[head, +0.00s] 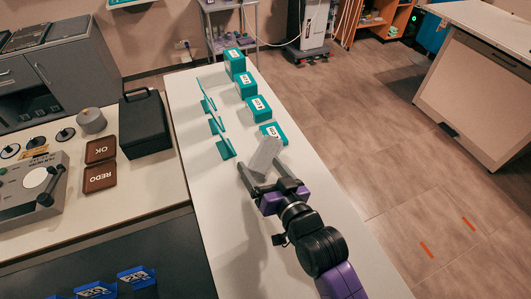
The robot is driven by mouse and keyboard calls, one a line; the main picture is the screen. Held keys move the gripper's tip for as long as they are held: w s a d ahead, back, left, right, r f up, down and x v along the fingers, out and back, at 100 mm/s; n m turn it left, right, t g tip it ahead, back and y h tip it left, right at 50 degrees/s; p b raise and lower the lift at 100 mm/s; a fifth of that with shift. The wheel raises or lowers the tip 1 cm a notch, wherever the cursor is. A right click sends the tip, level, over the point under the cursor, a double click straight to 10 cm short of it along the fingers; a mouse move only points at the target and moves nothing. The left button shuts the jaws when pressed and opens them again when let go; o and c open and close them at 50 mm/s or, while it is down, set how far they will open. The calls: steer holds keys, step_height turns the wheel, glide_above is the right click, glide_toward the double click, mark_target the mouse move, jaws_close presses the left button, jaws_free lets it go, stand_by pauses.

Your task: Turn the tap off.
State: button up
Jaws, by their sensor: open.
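I see no tap that I can make out in the head view. My gripper (262,168) is open above the long white table, with its fingers spread apart. A pale grey block-like piece (266,153) shows at the fingertips, partly between them. I cannot tell whether the fingers touch it. A grey device (18,198) with a round white disc (36,178) and a dark handle stands on the left counter, far from my gripper.
Teal boxes (258,108) line the white table (190,88), with thin teal stands (217,126) to their left. A black case (145,125), brown REDO and OK pads (100,176) and a grey cylinder (91,120) are on the left counter. Open floor (400,180) lies right.

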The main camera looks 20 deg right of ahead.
steer(key=w+a+r+g+p, duration=0.1)
steer(key=w+r+g+p, duration=0.15)
steer(key=w, duration=1.05)
steer(key=m+g+h, duration=0.1)
steer(key=m+g, duration=0.5)
steer(key=g, duration=0.7)
glide_above(265, 153)
steer(key=shift+w+a+f+p, duration=0.1)
steer(key=shift+w+f+p, duration=0.15)
steer(key=shift+w+p, duration=0.1)
steer(key=shift+s+f+m+g, duration=0.25)
steer(key=shift+m, duration=0.05)
steer(key=shift+s+f+p, duration=0.1)
steer(key=shift+f+p, duration=0.85)
steer(key=shift+f, duration=2.65)
steer(key=shift+c, duration=0.4)
